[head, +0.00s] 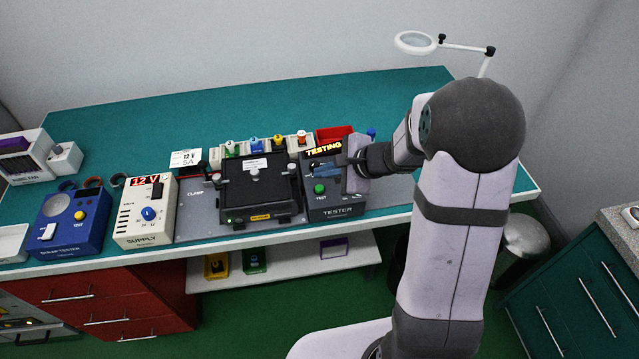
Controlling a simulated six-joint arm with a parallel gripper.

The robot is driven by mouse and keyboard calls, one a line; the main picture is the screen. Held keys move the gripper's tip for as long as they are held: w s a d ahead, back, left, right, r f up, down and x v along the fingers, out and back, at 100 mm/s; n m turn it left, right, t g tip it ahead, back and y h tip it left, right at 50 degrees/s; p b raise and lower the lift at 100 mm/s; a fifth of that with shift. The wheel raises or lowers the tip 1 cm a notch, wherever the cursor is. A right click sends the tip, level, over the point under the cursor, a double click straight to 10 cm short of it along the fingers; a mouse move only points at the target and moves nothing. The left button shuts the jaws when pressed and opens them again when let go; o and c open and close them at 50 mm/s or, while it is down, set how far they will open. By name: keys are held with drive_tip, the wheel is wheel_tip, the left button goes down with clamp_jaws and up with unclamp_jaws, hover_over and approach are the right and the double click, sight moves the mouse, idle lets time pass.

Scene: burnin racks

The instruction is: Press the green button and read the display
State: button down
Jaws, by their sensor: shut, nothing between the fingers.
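The dark tester box (337,211) stands on the bench at the right of the row of devices. Its green button (319,188) shows on the top face, uncovered. The display (324,148) at the box's back edge reads "TESTING" in yellow letters. My gripper (326,171) reaches in from the right, over the tester, between the display and the green button. Its fingers are shut and hold nothing. The fingertips look just behind the button; I cannot tell how high they are above the box.
A black clamp fixture (259,188) stands directly left of the tester. Further left are the cream supply (146,213) reading "12 V" and a blue tester (73,222). A red bin (334,133) is behind. The teal bench (230,108) is clear at the back.

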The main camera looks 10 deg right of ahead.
wheel_tip(320, 180, up, 3)
drive_tip(key=shift+f+p, duration=0.15)
drive_tip(key=shift+p, duration=0.55)
drive_tip(key=s+d+f+n+g+h, duration=0.1)
drive_tip(key=s+f+n+g, duration=0.35)
drive_tip(key=s, duration=0.45)
drive_tip(key=s+f+n+g+h, duration=0.1)
drive_tip(key=s+f+n+g, duration=0.2)
drive_tip(key=s+n, duration=0.5)
drive_tip(key=s+d+r+n+g+h, duration=0.1)
drive_tip(key=s+d+n+h, duration=0.1)
drive_tip(key=s, duration=0.3)
drive_tip(key=s+d+r+n+h, duration=0.2)
drive_tip(key=s+d, duration=0.1)
drive_tip(key=s, duration=0.2)
drive_tip(key=w+a+r+n, duration=0.1)
drive_tip(key=w+a+r+n+t, duration=0.1)
drive_tip(key=a+r, duration=0.1)
drive_tip(key=shift+w+r+t, duration=0.1)
drive_tip(key=shift+w+t, duration=0.05)
drive_tip(key=shift+t, duration=0.1)
